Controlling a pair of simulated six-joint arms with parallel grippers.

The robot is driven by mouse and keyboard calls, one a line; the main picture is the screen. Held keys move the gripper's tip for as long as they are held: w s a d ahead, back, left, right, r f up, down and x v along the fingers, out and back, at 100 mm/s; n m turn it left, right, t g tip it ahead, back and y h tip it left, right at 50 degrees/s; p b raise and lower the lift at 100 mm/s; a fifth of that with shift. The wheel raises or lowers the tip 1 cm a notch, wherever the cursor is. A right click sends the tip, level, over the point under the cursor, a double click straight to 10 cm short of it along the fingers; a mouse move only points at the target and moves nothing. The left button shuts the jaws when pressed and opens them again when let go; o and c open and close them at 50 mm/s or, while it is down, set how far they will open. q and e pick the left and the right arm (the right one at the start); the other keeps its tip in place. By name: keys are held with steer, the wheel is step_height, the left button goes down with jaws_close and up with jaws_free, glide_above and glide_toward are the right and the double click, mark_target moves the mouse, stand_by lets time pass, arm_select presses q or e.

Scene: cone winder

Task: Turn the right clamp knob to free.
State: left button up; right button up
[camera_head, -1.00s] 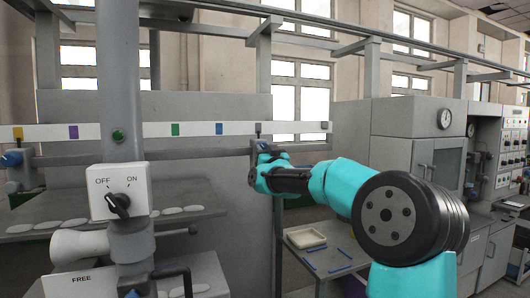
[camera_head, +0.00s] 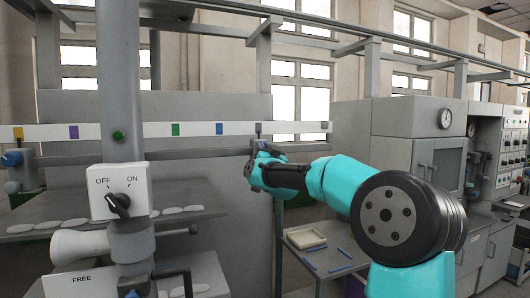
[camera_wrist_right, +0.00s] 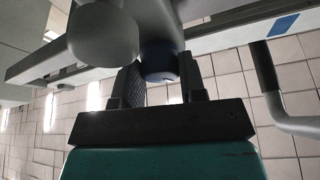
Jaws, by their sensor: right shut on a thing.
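The right clamp knob (camera_wrist_right: 160,63) is dark blue and sits between the two black fingers of my right gripper (camera_wrist_right: 165,88) in the right wrist view. The gripper is shut on it, and the fingers hide its sides. In the head view my right gripper (camera_head: 256,164) is at the right end part of the grey rail, and a little blue of the knob shows above it. Which way the knob points cannot be read. My left gripper is not in view.
A blue knob (camera_head: 12,158) is at the rail's left end. A white strip (camera_head: 200,129) with coloured marks runs above the rail. An OFF/ON switch box (camera_head: 104,180) is on the grey post (camera_head: 119,80). A tray (camera_head: 306,238) lies on the bench at right.

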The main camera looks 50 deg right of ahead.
steer(key=m+g+h, duration=0.1)
steer(key=m, duration=0.2)
steer(key=m+g, duration=0.1)
steer(key=m, duration=0.2)
steer(key=m+g+h, duration=0.1)
steer(key=m, duration=0.1)
steer(key=shift+w+a+r+m+h, duration=0.1)
steer(key=shift+a+r+m+h, duration=0.1)
steer(key=shift+m+h, duration=0.15)
steer(key=m+g, duration=0.1)
steer(key=m, duration=0.2)
steer(key=m+g, duration=0.2)
steer(key=m, duration=0.2)
steer(key=shift+a+r, duration=0.1)
steer(key=o, duration=0.9)
steer(key=shift+o, duration=0.2)
steer(key=v, duration=1.7)
steer(key=shift+a+r, duration=0.2)
steer(key=shift+r, duration=0.1)
steer(key=shift+f, duration=0.1)
